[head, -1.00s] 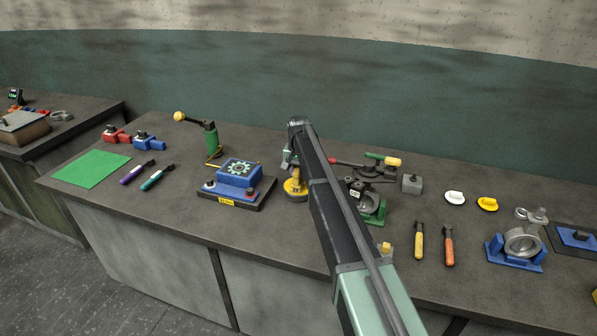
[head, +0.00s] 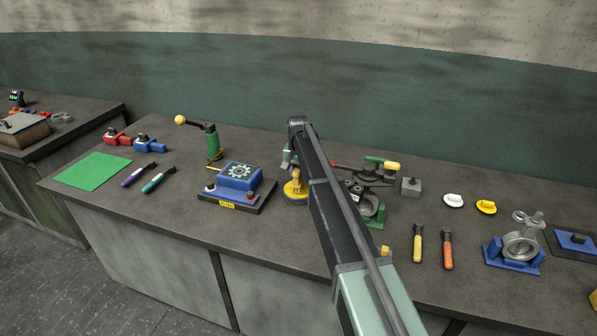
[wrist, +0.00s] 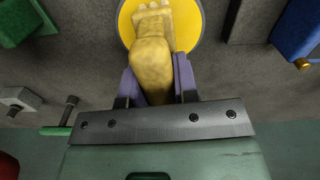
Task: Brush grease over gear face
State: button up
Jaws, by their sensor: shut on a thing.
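My gripper (wrist: 155,88) has its two purple fingers shut on a tan-yellow brush (wrist: 152,62). The brush's far end lies over a round yellow pot (wrist: 126,22) in the wrist view; I cannot tell whether it touches. In the head view the pot (head: 296,198) stands just right of the gear block, partly hidden by my arm. The gear face (head: 239,171), a pale toothed ring, lies on top of a blue block (head: 238,183) on a dark base. My gripper is to the right of the gear, apart from it.
A green post with a yellow-knobbed lever (head: 211,140) stands behind the gear block. Purple (head: 139,174) and teal (head: 158,180) tools and a green mat (head: 93,173) lie left. A green-based valve fixture (head: 372,206) stands close right of my arm. The front bench edge is clear.

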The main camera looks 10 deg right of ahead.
notch_tip(320, 180, up, 6)
jog(key=p, duration=0.4)
jog(key=shift+f+p, duration=0.2)
jog(key=shift+p, duration=0.15)
jog(key=shift+f, duration=0.1)
